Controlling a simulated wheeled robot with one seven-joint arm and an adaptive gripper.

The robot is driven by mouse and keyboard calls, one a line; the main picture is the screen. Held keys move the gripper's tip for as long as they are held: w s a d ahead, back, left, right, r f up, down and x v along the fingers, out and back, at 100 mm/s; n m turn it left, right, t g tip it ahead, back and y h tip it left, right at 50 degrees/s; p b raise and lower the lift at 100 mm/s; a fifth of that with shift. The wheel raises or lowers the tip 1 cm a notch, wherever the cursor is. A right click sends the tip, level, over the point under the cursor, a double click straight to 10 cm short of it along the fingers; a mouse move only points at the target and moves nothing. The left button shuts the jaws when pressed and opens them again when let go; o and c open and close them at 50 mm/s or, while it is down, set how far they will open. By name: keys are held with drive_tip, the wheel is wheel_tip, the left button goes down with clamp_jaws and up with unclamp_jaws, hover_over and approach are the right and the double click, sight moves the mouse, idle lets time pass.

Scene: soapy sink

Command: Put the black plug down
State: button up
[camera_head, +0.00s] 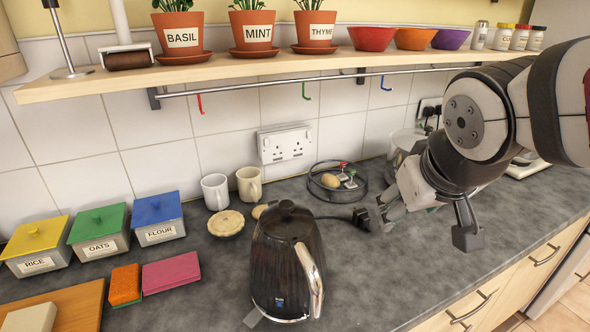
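The black plug (361,217) is at the middle of the dark grey counter, at the end of a black cord that runs left toward the black kettle (287,262). It appears to lie on the counter. My gripper (426,226) is just right of the plug, low over the counter. Its two fingers are spread wide, with bare counter showing between them. The left finger is right beside the plug in the picture and may hide part of it. I cannot tell whether they touch.
A double wall socket (285,144) is on the tiles. Two mugs (216,192), a pie (226,223) and labelled boxes (160,219) stand left. A shelf (230,68) overhangs the back. The counter is clear in front right.

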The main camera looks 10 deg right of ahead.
drive_tip(key=s+a+g+y, duration=0.1)
drive_tip(key=s+a+y, duration=0.1)
drive_tip(key=s+a, duration=0.5)
drive_tip(key=shift+s+n, duration=0.4)
drive_tip(key=shift+d+r, duration=0.1)
drive_tip(key=shift+c, duration=0.6)
